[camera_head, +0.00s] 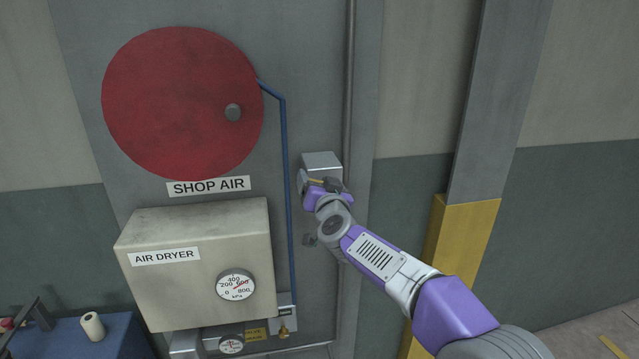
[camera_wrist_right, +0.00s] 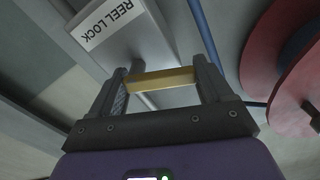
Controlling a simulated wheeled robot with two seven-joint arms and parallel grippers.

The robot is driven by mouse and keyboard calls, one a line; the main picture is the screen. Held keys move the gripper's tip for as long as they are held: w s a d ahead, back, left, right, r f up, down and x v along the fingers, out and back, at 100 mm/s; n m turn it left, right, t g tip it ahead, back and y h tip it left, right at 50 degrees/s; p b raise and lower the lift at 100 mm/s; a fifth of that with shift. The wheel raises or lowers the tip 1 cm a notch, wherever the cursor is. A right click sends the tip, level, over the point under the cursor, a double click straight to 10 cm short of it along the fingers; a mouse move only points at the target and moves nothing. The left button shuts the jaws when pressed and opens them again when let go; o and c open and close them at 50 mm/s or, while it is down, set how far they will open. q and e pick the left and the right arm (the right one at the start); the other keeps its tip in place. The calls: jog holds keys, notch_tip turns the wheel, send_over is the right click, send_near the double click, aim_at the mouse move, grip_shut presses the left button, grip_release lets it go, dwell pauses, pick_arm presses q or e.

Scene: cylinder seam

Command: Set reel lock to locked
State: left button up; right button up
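The reel lock is a grey box (camera_head: 321,162) on the wall panel, right of the blue pipe. In the right wrist view its white label reads REEL LOCK (camera_wrist_right: 107,20). A yellow bar (camera_wrist_right: 160,78), seemingly its handle, lies across the gap between my right gripper's fingers. My right gripper (camera_head: 322,184) is at the front of the box, and its fingers (camera_wrist_right: 160,88) stand wide apart. I cannot tell whether they touch the bar's ends. The gripper and wrist hide part of the box's lower front. My left gripper is not in view.
The red hose reel (camera_head: 180,100) is at upper left, above the SHOP AIR sign (camera_head: 208,187). The air dryer box (camera_head: 200,262) juts out below. A blue pipe (camera_head: 288,190) and grey conduit (camera_head: 349,90) run beside the lock. A yellow-based column (camera_head: 462,238) stands at right.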

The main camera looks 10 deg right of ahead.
jog(key=c, duration=0.4)
jog(key=shift+c, duration=0.2)
jog(key=shift+m, duration=0.3)
jog(key=m, duration=0.2)
jog(key=shift+d+r+m, duration=0.25)
jog(key=shift+m, duration=0.15)
jog(key=m, duration=0.2)
jog(key=shift+d+r+m, duration=0.2)
jog(key=shift+d+m, duration=0.05)
jog(key=shift+m, duration=0.15)
jog(key=m, duration=0.3)
jog(key=shift+d+r, duration=0.1)
jog(key=shift+d, duration=0.3)
jog(key=shift+d+m+b, duration=0.2)
jog(key=shift+m+b, duration=0.15)
jog(key=shift+m, duration=0.85)
jog(key=shift+d+m+b, duration=0.2)
jog(key=shift+m+b, duration=0.1)
jog(key=shift+m, duration=0.9)
jog(key=o, duration=1)
jog(key=shift+c, duration=0.2)
